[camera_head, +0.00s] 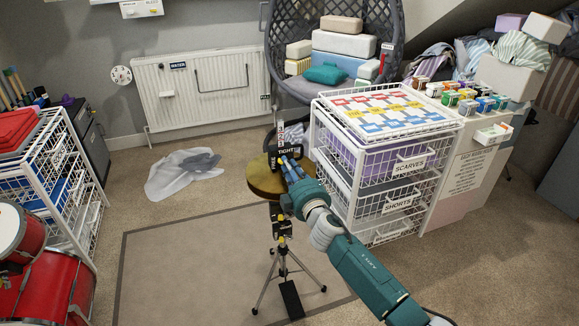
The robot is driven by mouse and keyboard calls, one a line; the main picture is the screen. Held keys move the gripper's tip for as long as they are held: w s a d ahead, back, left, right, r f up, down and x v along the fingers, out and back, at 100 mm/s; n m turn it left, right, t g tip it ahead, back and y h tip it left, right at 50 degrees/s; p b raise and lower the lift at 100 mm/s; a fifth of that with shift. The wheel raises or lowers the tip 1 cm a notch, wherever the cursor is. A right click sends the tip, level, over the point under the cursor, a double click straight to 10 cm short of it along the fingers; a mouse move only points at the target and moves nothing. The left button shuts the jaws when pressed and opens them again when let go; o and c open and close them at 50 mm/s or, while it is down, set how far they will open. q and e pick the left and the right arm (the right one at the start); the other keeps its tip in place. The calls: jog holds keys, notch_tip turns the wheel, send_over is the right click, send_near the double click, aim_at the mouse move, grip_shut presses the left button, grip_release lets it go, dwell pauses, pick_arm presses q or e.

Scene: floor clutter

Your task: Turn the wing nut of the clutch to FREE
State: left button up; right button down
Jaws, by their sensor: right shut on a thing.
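A hi-hat stand with a brass cymbal (262,180) stands in the middle of the floor on a black tripod. The clutch sits above the cymbal on its rod, with a dark plate (289,149) that reads TIGHT beside it. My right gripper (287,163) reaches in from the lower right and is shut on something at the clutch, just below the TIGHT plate. That is where the wing nut would sit; the fingers hide it, so its angle cannot be told. My left gripper is not in view.
A white wire basket unit (375,185) with a patterned top stands close right of the stand. A wire rack (55,180) and red drums (45,285) are at the left. A hanging chair (335,50) is behind. The rug (180,270) is clear left of the stand.

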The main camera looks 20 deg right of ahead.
jog(key=n, duration=0.3)
jog(key=shift+a+n, duration=0.1)
jog(key=shift+n, duration=0.3)
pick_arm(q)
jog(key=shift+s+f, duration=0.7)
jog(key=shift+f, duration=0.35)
pick_arm(e)
jog(key=shift+n, duration=0.6)
jog(key=shift+f, duration=0.1)
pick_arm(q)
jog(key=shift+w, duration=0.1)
pick_arm(e)
jog(key=c, duration=1.7)
grip_release()
jog(key=shift+o, duration=0.2)
jog(key=s, duration=1.2)
jog(key=shift+d, duration=0.2)
